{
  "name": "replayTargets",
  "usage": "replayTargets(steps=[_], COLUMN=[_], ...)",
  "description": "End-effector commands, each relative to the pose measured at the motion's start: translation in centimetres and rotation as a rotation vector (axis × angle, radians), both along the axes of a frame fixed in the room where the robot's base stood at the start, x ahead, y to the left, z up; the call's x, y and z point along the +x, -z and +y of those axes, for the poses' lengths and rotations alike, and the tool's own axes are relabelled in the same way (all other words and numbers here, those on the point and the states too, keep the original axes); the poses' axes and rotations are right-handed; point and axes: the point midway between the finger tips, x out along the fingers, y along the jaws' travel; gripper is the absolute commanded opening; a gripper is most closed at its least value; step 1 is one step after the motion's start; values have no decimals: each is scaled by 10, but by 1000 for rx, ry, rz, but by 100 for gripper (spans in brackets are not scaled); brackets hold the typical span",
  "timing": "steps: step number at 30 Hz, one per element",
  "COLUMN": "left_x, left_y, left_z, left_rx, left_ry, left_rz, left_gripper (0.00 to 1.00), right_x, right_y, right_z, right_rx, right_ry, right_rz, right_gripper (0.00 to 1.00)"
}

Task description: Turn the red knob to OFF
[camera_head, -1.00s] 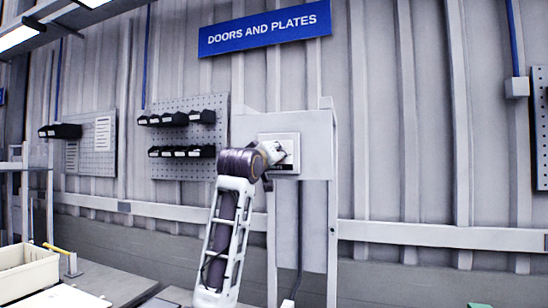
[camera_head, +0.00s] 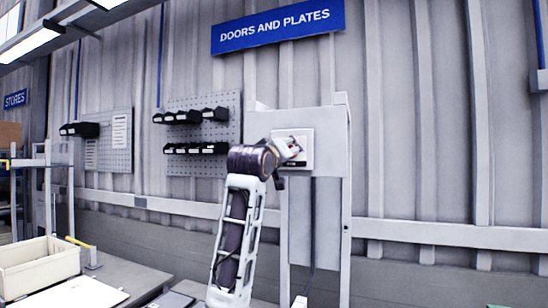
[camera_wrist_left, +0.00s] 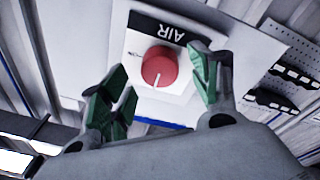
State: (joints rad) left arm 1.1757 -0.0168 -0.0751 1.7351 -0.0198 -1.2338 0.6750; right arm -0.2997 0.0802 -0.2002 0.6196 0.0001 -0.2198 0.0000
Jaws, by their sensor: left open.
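The red knob (camera_wrist_left: 160,67) is round with a white pointer line that points to the bottom of the left wrist view. It sits on a white plate (camera_wrist_left: 135,45) under a dark label reading AIR, which appears upside down there. My left gripper (camera_wrist_left: 161,78) is open, its green-padded fingers on either side of the knob with gaps to it. In the head view my left gripper (camera_head: 289,150) is at the plate (camera_head: 307,147) on the grey cabinet (camera_head: 328,130) and covers much of it. My right gripper is not in view. No OFF mark is readable.
A pegboard with black bins (camera_head: 196,117) hangs left of the cabinet, below a blue DOORS AND PLATES sign (camera_head: 278,27). A cream bin (camera_head: 38,268) stands on a bench at lower left. The wall right of the cabinet is clear.

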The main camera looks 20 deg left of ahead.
Motion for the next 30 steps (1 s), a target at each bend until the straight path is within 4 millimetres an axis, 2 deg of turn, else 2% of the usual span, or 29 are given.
replayTargets(steps=[24, 30], left_x=[-82, -97], left_y=[9, 11], left_z=[3, 3], left_rx=[0, 0], left_ry=[0, 0], left_rz=[0, 0], left_gripper=[62, 62], right_x=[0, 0], right_y=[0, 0], right_z=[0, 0], right_rx=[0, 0], right_ry=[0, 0], right_rz=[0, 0], right_gripper=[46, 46])
